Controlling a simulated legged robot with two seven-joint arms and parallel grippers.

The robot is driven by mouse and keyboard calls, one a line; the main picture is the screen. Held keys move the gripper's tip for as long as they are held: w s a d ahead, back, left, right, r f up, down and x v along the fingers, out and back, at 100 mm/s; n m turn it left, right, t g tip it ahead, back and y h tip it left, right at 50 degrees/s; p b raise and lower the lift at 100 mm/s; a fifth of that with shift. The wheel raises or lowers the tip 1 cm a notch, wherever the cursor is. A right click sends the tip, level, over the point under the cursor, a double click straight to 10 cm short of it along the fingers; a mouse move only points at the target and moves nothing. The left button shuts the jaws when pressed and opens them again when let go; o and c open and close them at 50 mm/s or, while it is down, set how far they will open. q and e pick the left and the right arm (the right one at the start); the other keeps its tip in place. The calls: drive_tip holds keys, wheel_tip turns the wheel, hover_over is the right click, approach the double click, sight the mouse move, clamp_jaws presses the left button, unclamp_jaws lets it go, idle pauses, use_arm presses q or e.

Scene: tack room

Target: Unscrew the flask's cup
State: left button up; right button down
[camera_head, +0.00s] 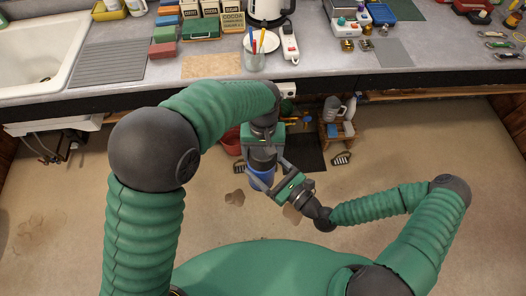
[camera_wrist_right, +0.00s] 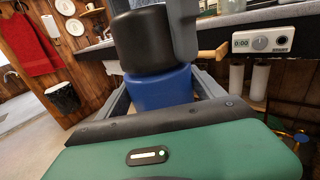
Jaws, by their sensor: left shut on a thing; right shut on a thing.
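The flask has a blue body (camera_head: 262,179) and a black cup (camera_wrist_right: 143,40) on top; the body also shows in the right wrist view (camera_wrist_right: 160,87). It is held in the air in front of the counter, roughly upright. My left gripper (camera_head: 263,153) comes from above and is shut on the cup. One of its grey fingers stands beside the cup in the right wrist view. My right gripper (camera_head: 267,173) is shut on the blue body from the lower right, with a finger on each side. The cup sits against the body with no clear gap. The flask's lower end is hidden.
The counter (camera_head: 330,82) runs behind, with a sink (camera_head: 40,45), a pen glass (camera_head: 254,62), a kettle (camera_head: 270,10) and a power strip (camera_head: 289,42). A low wooden stand (camera_head: 336,132) with a jug is under it. Open floor surrounds the flask.

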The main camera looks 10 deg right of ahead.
sight(262, 149)
use_arm(q)
drive_tip(key=shift+d+r, duration=0.15)
drive_tip(key=shift+r, duration=0.1)
drive_tip(key=shift+r, duration=0.9)
drive_tip(key=shift+r, duration=0.1)
wheel_tip(262, 149, up, 3)
drive_tip(key=shift+r, duration=0.5)
